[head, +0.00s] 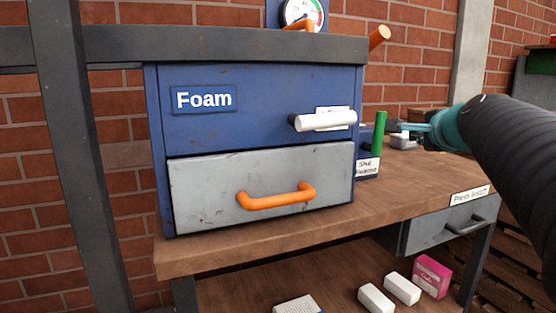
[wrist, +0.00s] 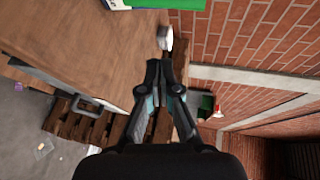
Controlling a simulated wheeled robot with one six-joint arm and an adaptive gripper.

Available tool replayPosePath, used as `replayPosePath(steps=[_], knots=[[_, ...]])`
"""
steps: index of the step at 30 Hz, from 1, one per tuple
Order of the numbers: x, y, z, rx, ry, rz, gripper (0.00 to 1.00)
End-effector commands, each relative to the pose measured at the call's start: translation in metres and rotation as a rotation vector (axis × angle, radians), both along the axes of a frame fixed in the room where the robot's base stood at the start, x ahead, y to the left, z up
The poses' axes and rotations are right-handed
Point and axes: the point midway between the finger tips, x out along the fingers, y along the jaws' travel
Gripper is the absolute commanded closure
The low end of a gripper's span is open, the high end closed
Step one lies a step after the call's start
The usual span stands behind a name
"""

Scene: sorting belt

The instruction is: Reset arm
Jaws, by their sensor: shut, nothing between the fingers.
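My gripper (head: 408,128) is at the right in the head view, at the end of my dark arm, in front of the far right part of the wooden bench top. In the wrist view my gripper (wrist: 160,68) has its fingers together and empty. A small light grey object (head: 403,141) shows beside the fingertips in the head view. A small pale block (wrist: 165,38) shows beyond the fingertips in the wrist view. I cannot tell whether either touches the gripper.
A blue cabinet labelled Foam (head: 270,90), with a white handle and a closed grey drawer (head: 215,185), stands on the wooden bench (head: 350,215). A green handle (head: 380,130) stands beside it. White boxes (head: 402,288) and a pink box (head: 432,276) lie on the lower shelf.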

Motion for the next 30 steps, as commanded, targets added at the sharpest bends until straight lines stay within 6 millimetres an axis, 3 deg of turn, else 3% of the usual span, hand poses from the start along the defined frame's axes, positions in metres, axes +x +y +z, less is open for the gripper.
replayPosePath(steps=[1,3,8,12,16,18,21,30], knots=[[-0.003,0.003,-0.032,-0.087,0.09,0.046,1.0],[-0.017,0.011,-0.069,-0.226,0.211,0.126,1.0],[-0.066,0.051,-0.144,-0.536,0.467,0.388,1.0],[-0.127,0.09,-0.199,-0.789,0.649,0.664,1.0],[-0.193,0.122,-0.239,-1.006,0.774,0.925,1.0],[-0.223,0.134,-0.253,-1.092,0.81,1.024,1.0],[-0.248,0.148,-0.26,-1.167,0.81,1.091,1.0],[-0.257,0.171,-0.244,-1.238,0.725,1.135,1.0]])
